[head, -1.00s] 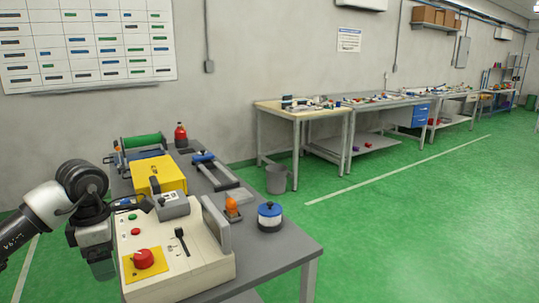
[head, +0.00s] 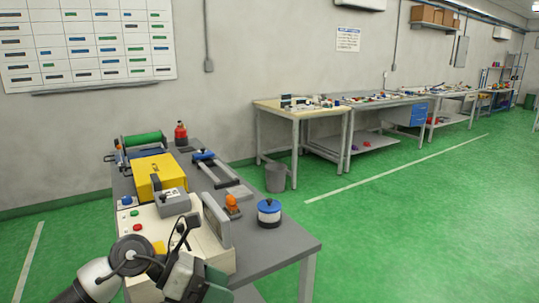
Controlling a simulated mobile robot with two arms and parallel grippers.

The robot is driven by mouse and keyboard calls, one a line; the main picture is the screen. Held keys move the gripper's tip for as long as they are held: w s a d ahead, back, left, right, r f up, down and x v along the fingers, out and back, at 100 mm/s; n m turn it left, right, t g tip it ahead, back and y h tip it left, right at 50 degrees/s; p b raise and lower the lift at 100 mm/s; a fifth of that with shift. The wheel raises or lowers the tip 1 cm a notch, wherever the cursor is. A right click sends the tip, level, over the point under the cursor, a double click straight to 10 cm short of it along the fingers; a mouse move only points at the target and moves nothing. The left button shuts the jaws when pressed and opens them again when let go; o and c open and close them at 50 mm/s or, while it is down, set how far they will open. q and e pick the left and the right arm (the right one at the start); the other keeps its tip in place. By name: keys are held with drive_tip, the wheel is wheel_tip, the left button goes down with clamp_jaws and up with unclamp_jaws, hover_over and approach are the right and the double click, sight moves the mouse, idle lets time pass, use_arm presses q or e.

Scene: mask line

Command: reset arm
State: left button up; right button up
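My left arm comes in from the lower left, and its wrist and gripper (head: 192,278) are at the bottom of the head view. They are in front of the cream machine (head: 150,222) and hide its lower front and most of its yellow patch. The fingertips are not clearly visible, so I cannot tell if the gripper is open or shut. I see nothing clearly held in it. My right arm and gripper are not in view.
The grey table (head: 275,245) carries a yellow box (head: 158,176), a green roller (head: 142,139), a red bottle (head: 181,134), an orange-topped item (head: 232,205) and a blue-lidded jar (head: 269,212). A grey bin (head: 275,178) stands behind. Green floor at right is clear.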

use_arm(q)
drive_tip(key=s+d+r+n+t+h, duration=0.2)
drive_tip(key=d+r+n+t+h, duration=0.35)
drive_tip(key=n+h, duration=0.3)
drive_tip(key=s+a+f+n+t+y, duration=0.1)
drive_tip(key=a+f+n+t+y, duration=0.5)
drive_tip(key=n+y, duration=0.7)
drive_tip(key=s+a+f+n+t+y, duration=0.3)
drive_tip(key=a+f+n+y, duration=0.5)
drive_tip(key=n, duration=1.1)
drive_tip(key=s+a+f+n+g, duration=0.1)
drive_tip(key=s+f+n+g, duration=0.2)
drive_tip(key=s+f+g, duration=0.55)
drive_tip(key=s+a+f+n+g, duration=0.25)
drive_tip(key=s+f, duration=0.25)
drive_tip(key=s, duration=0.6)
wheel_tip(320, 180, down, 22)
drive_tip(key=g+p, duration=0.2)
drive_tip(key=s+a+f+p, duration=0.2)
drive_tip(key=s+f, duration=1.3)
drive_tip(key=s, duration=0.1)
drive_tip(key=shift+f+g+p, duration=0.15)
drive_tip(key=shift+g+p, duration=0.15)
drive_tip(key=shift+g, duration=0.15)
